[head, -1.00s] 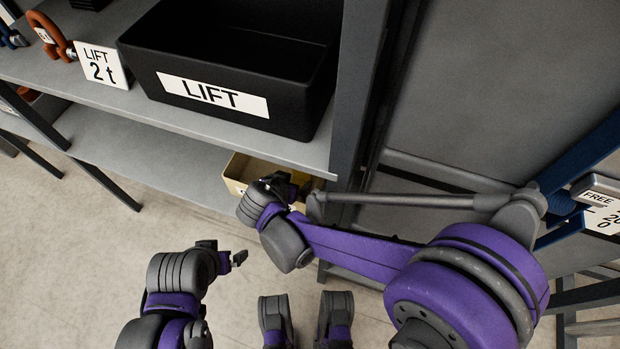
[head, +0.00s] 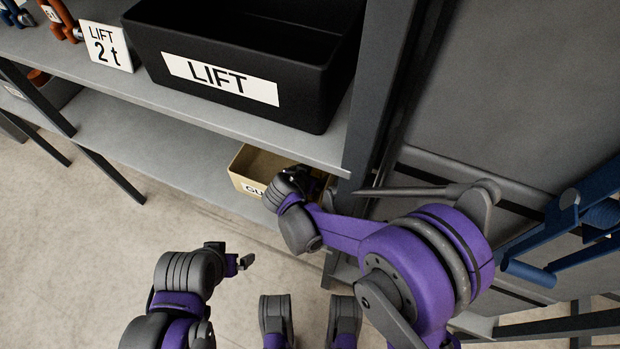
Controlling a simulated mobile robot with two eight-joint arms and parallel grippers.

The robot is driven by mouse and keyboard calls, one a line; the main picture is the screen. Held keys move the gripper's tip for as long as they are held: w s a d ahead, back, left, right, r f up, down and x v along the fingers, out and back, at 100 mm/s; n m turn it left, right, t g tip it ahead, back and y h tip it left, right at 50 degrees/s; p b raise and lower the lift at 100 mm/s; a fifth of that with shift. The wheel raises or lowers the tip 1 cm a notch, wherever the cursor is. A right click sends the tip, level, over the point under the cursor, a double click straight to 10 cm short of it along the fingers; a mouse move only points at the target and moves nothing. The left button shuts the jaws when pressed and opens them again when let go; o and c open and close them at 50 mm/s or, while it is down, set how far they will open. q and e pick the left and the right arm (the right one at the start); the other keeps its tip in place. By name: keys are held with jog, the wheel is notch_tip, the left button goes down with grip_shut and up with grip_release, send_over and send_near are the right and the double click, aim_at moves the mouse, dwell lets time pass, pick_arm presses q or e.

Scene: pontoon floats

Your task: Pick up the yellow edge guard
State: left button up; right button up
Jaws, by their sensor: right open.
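I cannot make out the yellow edge guard now. A tan bin (head: 245,164) with a partly covered label beginning "GU" sits on the lower shelf, under the upper shelf's front edge. My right gripper (head: 318,182) is at the bin's right part, over or inside its opening; I cannot tell how deep. It is open, its fingers dark and mostly hidden by my wrist. The bin's right part is hidden by my arm and the upper shelf. My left gripper (head: 245,262) is low over the floor, away from the bin, and its jaw state is unclear.
A black bin (head: 222,82) labelled LIFT stands on the upper shelf (head: 190,113), left of a dark post (head: 385,90). A "LIFT 2 t" sign (head: 106,47) and orange shackles (head: 60,18) are at the left. Blue equipment (head: 580,225) is at the right.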

jog(key=shift+w+d+f, duration=0.1)
jog(key=shift+w+f, duration=0.15)
jog(key=shift+f, duration=0.05)
jog(key=shift+r, duration=0.1)
jog(key=c, duration=1.3)
